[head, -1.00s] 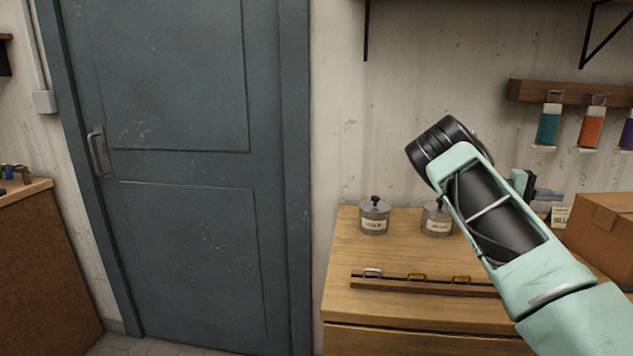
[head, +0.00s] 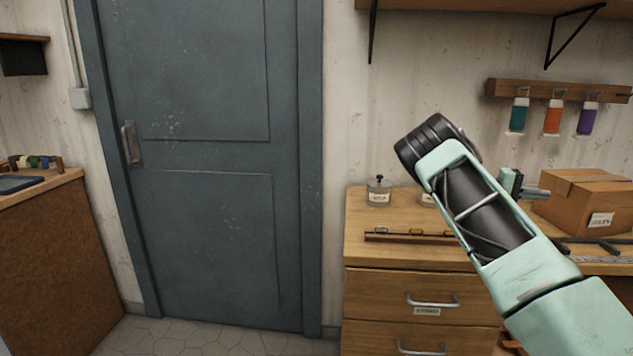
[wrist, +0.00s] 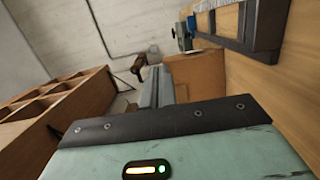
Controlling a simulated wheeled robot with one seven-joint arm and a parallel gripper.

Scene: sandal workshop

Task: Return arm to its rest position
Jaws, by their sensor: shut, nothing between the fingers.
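My arm reaches up from the lower right of the head view, bent at a black joint. My gripper (head: 541,193) shows partly behind the forearm, in front of the bench and left of the cardboard box. Its grey fingers are together and hold nothing. In the wrist view the shut fingers (wrist: 157,82) stick out past the dark edge of the gripper body. The link between the black joint and the gripper is mostly hidden in the head view.
A wooden drawer bench (head: 375,255) carries a labelled jar (head: 379,191), a rail with buckles (head: 392,237) and a cardboard box (head: 575,208). Coloured packs hang from a wall rail (head: 560,91). A shut grey door (head: 205,215) stands left. Floor (head: 200,338) before it is clear.

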